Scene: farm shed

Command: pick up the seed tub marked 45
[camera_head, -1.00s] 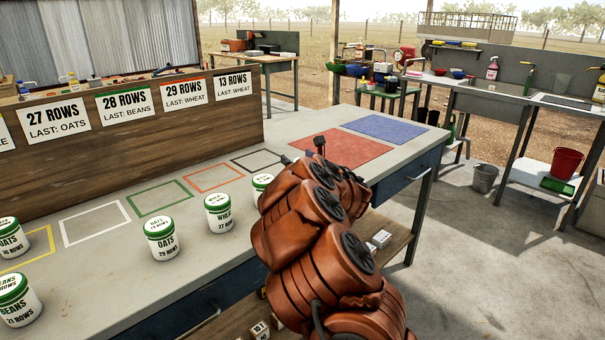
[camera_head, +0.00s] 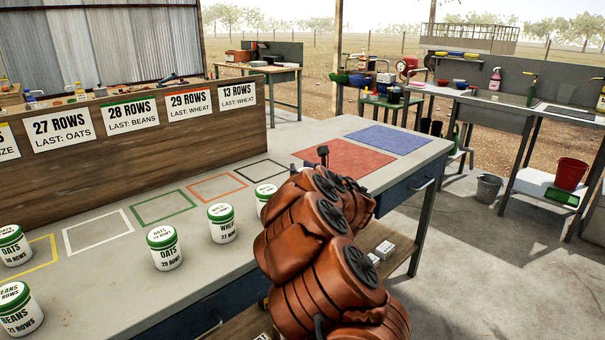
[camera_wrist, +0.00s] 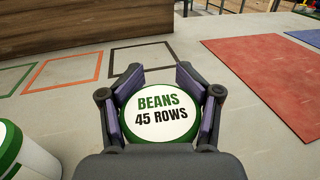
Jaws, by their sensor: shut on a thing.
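The seed tub marked BEANS 45 ROWS (camera_wrist: 160,118) shows its white lid top with a green rim in the wrist view. My gripper (camera_wrist: 160,88) is shut on it, with a finger pressed to each side. A tub partly behind my arm (camera_head: 265,191) in the head view seems to be this one. I cannot tell whether the tub is clear of the bench. A wheat tub (camera_head: 222,223) stands just left of it, and part of it also shows in the wrist view (camera_wrist: 30,155).
An oats tub (camera_head: 165,248), another oats tub (camera_head: 14,246) and a beans tub (camera_head: 18,310) stand on the bench (camera_head: 110,280). Coloured outlines lie behind them. A wooden board (camera_head: 120,150) with row signs rises at the back. Red (camera_head: 345,160) and blue (camera_head: 388,138) mats lie right.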

